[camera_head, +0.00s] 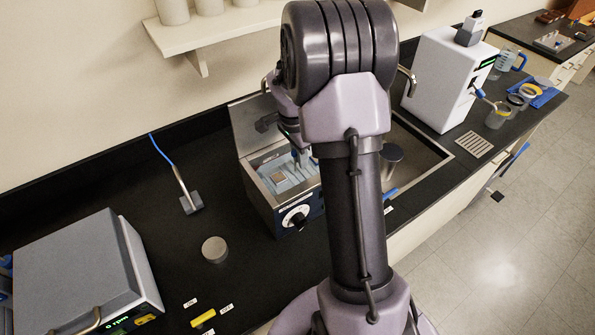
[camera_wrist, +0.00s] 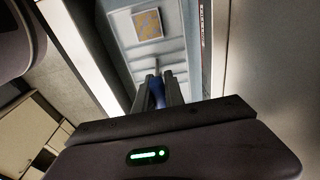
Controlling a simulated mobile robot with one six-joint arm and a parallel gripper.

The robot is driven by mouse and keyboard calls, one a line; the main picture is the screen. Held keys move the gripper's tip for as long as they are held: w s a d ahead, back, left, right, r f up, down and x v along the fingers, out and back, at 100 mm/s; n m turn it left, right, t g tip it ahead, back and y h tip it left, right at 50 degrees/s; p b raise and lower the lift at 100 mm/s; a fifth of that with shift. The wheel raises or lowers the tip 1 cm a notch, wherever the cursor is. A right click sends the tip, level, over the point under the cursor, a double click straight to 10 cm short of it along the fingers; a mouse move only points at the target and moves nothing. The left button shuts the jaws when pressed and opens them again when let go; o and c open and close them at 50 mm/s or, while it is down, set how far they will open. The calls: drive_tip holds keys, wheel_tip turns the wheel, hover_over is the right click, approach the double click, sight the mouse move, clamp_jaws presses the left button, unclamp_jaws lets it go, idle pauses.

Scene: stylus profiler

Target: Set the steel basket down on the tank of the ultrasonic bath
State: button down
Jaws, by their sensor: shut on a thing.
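The ultrasonic bath (camera_head: 262,208) stands on the black bench, a box with a dial on its front and its lid raised at the back. Its open tank shows pale blue inside, also in the wrist view (camera_wrist: 118,22). My gripper (camera_head: 299,155) is over the tank, partly hidden by my arm. In the wrist view my gripper (camera_wrist: 158,88) is shut on a blue grip with a thin stem, seemingly the steel basket's handle. The basket's outline is hard to tell from the tank. A small tan square (camera_wrist: 148,25) shows in the pale blue area. Whether the basket touches the tank cannot be told.
A grey instrument (camera_head: 75,275) stands at the front left. A round grey disc (camera_head: 215,250), a probe on a blue cable (camera_head: 191,203) and a yellow block (camera_head: 204,319) lie on the bench. Right of my arm are a sink (camera_head: 425,153) and a white instrument (camera_head: 440,80). A wall shelf (camera_head: 215,32) hangs behind.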

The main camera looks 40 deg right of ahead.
sight(300, 170)
wheel_tip(300, 170, down, 4)
drive_tip(key=shift+f+b, duration=0.15)
drive_tip(key=shift+b, duration=0.2)
drive_tip(key=shift+f, duration=0.15)
drive_tip(key=c, duration=1.4)
unclamp_jaws()
